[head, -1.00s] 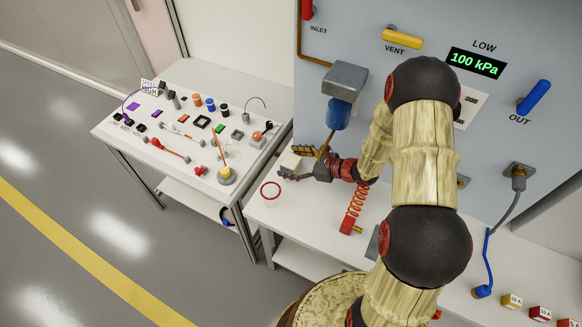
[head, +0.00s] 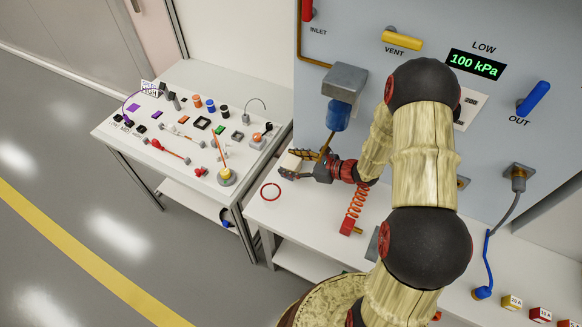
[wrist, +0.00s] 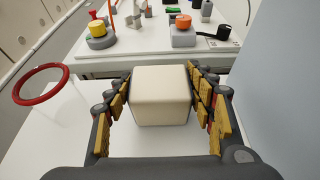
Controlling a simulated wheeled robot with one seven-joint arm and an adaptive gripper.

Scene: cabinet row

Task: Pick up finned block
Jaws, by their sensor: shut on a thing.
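A cream block (wrist: 161,96) with rounded edges is between the fingers of my gripper (wrist: 160,82) in the wrist view. Its visible faces look smooth; no fins show from this side. The yellow-padded fingers meet its left and right sides, so my gripper is shut on it. In the head view my gripper (head: 301,165) is low over the white bench in front of the grey panel, and the block (head: 290,160) is mostly hidden by the fingers. I cannot tell whether the block touches the bench.
A red ring (wrist: 43,84) is on the bench left of my gripper. A blue cylinder under a grey housing (head: 345,82) hangs from the panel just above. A red spring-like part (head: 356,206) is to the right. A second table (head: 190,85) with several small parts stands left.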

